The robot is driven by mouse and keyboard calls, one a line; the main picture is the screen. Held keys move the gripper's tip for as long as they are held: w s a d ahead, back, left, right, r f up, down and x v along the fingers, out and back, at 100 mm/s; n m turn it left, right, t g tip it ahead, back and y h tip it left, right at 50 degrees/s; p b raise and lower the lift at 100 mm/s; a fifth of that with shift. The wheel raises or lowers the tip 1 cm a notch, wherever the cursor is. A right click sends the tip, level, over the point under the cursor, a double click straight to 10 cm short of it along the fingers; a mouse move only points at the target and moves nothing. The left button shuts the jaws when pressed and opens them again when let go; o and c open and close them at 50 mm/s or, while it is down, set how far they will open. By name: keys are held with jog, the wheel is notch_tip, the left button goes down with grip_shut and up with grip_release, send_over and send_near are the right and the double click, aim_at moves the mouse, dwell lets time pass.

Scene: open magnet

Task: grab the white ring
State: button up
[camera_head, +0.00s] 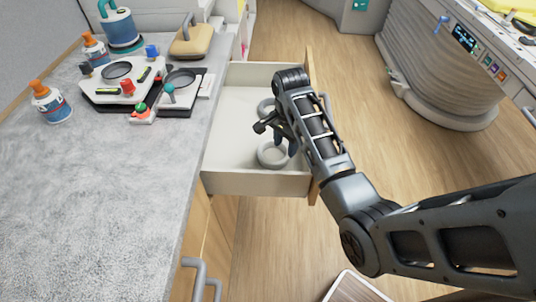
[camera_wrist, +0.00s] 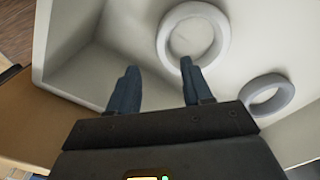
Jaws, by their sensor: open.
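A thick white ring (camera_wrist: 222,33) lies flat in the open drawer, at the top of the wrist view. In the head view a pale ring (camera_head: 263,157) shows near the drawer's front, partly behind my fingers. A second, slightly smaller and greyer ring (camera_wrist: 246,92) lies at the right of the wrist view. Another pale ring (camera_head: 263,108) is partly hidden behind my arm farther back in the drawer. My gripper (camera_head: 285,144) is open and empty, pointing down into the drawer. In the wrist view the right fingertip (camera_wrist: 159,67) appears close to the white ring's near rim; contact cannot be told.
The drawer (camera_head: 226,183) has raised walls around my gripper. The grey countertop (camera_head: 120,215) to the left holds bottles (camera_head: 52,103), a kettle-like container (camera_head: 120,27) and a gadget board (camera_head: 100,92). A curved cabinet (camera_head: 430,60) stands right. Wooden floor is clear between.

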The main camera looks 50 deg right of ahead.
jog(key=f, duration=0.7)
jog(key=shift+w+f, duration=0.2)
jog(key=shift+f, duration=0.05)
grip_shut()
dwell(0.3)
